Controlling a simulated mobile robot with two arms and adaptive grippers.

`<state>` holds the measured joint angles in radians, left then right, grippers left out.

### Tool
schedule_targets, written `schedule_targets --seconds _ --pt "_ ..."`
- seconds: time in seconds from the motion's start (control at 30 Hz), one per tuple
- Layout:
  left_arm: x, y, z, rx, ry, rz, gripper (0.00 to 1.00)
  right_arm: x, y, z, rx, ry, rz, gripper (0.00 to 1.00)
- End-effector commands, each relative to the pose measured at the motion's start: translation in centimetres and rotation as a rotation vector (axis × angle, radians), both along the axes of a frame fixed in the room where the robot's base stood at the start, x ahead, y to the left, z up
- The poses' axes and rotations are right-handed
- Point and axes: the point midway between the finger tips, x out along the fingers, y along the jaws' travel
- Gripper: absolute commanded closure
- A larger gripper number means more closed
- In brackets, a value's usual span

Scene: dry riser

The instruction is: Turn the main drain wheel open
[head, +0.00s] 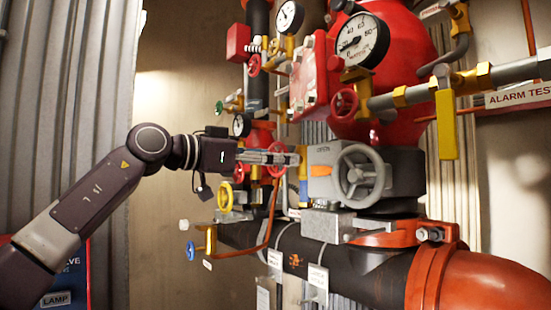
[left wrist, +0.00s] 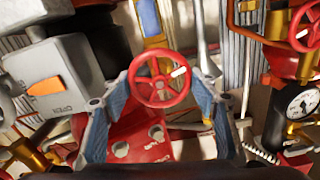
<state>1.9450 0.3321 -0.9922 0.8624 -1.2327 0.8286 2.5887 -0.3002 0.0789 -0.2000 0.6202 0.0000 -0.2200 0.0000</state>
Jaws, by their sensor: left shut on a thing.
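A red handwheel (left wrist: 155,95) with spokes and a white mark on its rim sits between my left gripper's fingers in the left wrist view. My left gripper (left wrist: 165,76) is closed around it, with a blue-grey finger on either side of the rim. In the head view my left gripper (head: 297,158) reaches in from the left, and its fingers hide much of the red handwheel (head: 276,172). No label naming the main drain is legible on this wheel. My right gripper is not in view.
A grey gearbox (head: 322,172) marked OPEN carries a grey handwheel (head: 362,175) just right of my gripper. A yellow handwheel (head: 225,196) is below left. Pressure gauges (head: 362,40), a red valve body and pipes crowd the space. Free room lies left, before the plain wall.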

Motion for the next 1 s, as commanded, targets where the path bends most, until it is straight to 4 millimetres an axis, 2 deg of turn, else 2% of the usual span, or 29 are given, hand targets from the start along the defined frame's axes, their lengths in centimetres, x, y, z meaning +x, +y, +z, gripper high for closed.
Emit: schedule_targets --seconds 0.03,0.2,0.57,0.77,1.0 --pt "0.0 -0.1 -0.3 0.001 0.007 -0.002 0.44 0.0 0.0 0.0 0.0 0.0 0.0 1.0" --pt "0.0 -0.1 -0.2 0.001 0.004 -0.001 0.28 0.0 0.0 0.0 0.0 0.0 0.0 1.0" --pt "-0.3 0.5 0.0 0.0 0.0 0.0 0.28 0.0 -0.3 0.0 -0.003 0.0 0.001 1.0" --pt "-2.0 3.0 -0.1 0.001 0.0 0.002 0.28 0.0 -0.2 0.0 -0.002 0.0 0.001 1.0" --pt "-5.0 7.2 -0.1 0.001 0.0 0.001 0.28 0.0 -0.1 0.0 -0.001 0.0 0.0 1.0"
